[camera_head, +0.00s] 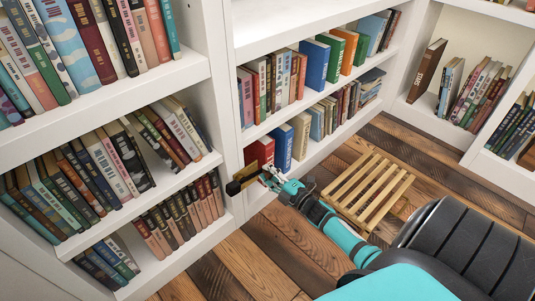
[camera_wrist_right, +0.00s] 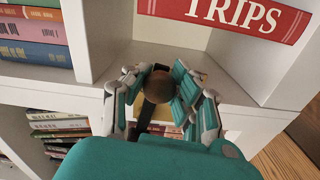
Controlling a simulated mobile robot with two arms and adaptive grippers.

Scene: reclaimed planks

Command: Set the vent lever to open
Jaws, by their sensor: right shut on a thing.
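The vent lever shows in the head view as a small brass-coloured fitting (camera_head: 246,171) with a dark end (camera_head: 233,188), at the front of the low shelf where two bookcases meet. In the right wrist view the dark rounded lever (camera_wrist_right: 160,88) sits between the fingers, with a brass-coloured part (camera_wrist_right: 153,115) below it. My right gripper (camera_head: 268,179) is at the lever; its fingers (camera_wrist_right: 161,92) are shut on it from both sides. The fingers hide part of the lever, and I cannot read any open or closed marking. My left gripper is not in view.
White bookcases with books (camera_head: 90,165) stand left and behind. A red book (camera_head: 259,152) is on the shelf just behind the gripper and shows large in the wrist view (camera_wrist_right: 235,15).

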